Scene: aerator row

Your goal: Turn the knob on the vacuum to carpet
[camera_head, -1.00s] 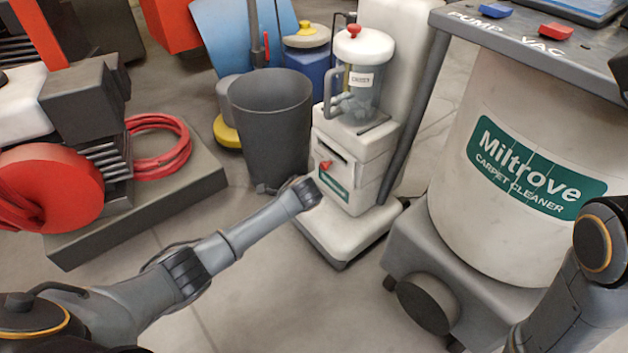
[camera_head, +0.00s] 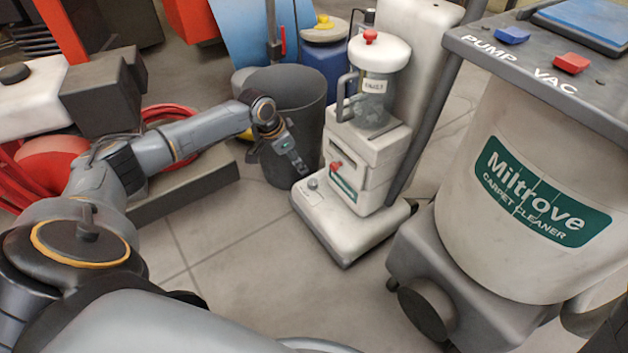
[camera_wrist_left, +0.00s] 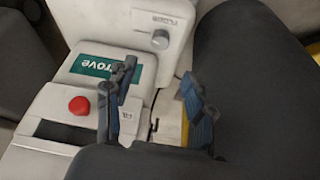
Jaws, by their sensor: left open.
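The white upright vacuum (camera_head: 381,145) stands on the floor at the middle, with a clear canister and a green label. A small grey round knob (camera_head: 313,184) sits on its base; it also shows in the left wrist view (camera_wrist_left: 160,39), beside small lettering. A red knob (camera_head: 336,166) is on the body front, also in the left wrist view (camera_wrist_left: 79,105). My left gripper (camera_head: 301,166) is just above the base, close to the grey knob and apart from it. In the left wrist view its fingers (camera_wrist_left: 158,100) are open and empty. My right gripper is out of view.
A dark grey bin (camera_head: 290,110) stands close behind my left gripper and fills the right of the wrist view. The large Miltrove carpet cleaner (camera_head: 520,160) stands to the right. A red hose (camera_head: 170,117) lies at left. The floor in front is clear.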

